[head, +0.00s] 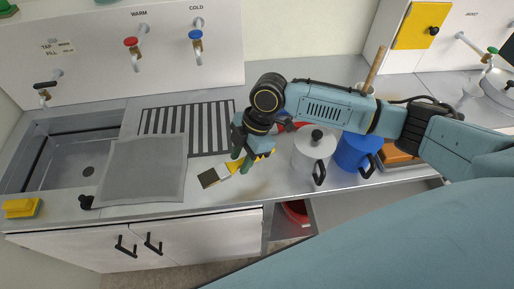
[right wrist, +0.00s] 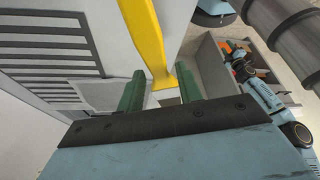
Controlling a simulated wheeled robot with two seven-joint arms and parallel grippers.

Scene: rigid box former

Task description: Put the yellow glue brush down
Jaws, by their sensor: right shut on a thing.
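The yellow glue brush (head: 234,166) is held by my right gripper (head: 246,163) over the grey counter, right of the grey mesh sheet. Its wide pale end with dark bristles points down and left in the head view. In the right wrist view the yellow handle (right wrist: 147,40) runs between the two green fingers of my right gripper (right wrist: 160,92), which is shut on it. I cannot tell whether the bristles touch the counter. My left gripper is not in view.
A grey mesh sheet (head: 140,170) lies beside the sink (head: 62,165), in front of a slotted drain grid (head: 212,122). A white lidded pot (head: 313,150) and a blue pot (head: 352,150) stand right of my gripper. A yellow sponge (head: 20,208) lies far left. An open drawer (head: 286,232) is below.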

